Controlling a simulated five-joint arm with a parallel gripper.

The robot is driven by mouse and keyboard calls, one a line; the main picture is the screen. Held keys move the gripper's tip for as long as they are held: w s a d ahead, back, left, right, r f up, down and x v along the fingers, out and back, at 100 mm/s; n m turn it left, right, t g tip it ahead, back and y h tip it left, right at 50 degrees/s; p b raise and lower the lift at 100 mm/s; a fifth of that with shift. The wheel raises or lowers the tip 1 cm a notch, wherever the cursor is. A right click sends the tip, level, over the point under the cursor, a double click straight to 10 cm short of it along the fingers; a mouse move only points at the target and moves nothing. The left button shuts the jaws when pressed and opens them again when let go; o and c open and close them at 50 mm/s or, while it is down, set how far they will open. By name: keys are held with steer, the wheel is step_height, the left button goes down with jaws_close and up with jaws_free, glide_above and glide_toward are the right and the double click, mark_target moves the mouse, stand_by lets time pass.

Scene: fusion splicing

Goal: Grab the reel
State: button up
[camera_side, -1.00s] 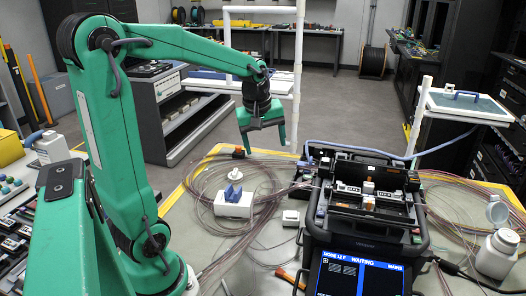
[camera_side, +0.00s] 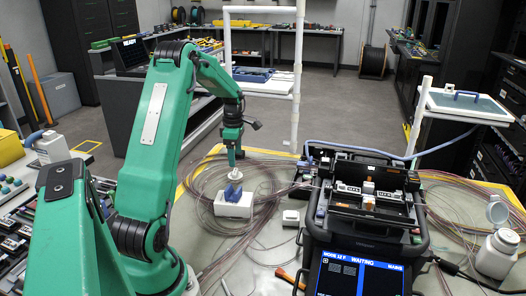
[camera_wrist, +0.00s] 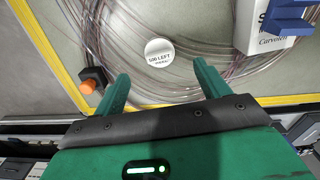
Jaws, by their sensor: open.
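The reel, as far as I can tell, is the small white round piece with a "500 LEFT" label (camera_wrist: 159,52), with coiled clear fibre (camera_wrist: 130,30) around it on the table. In the side view it shows as a white spot (camera_side: 236,173) just below my gripper (camera_side: 233,160). In the wrist view my gripper (camera_wrist: 163,80) is open, its two green fingers spread left and right. The white piece lies ahead of the fingertips, between their lines, and nothing is held. I cannot tell the exact height gap.
A white box with a blue clip (camera_side: 233,203) sits close in front; it also shows in the wrist view (camera_wrist: 272,25). The splicer (camera_side: 365,205) is to the right. Yellow tape (camera_wrist: 50,60) edges the mat.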

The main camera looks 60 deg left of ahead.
mark_target(235, 171)
steer(key=shift+s+a+f, duration=0.1)
steer(key=shift+a+f, duration=0.1)
steer(key=shift+a, duration=0.05)
steer(key=shift+f, duration=1.35)
steer(key=shift+f, duration=2.55)
steer(key=c, duration=1.1)
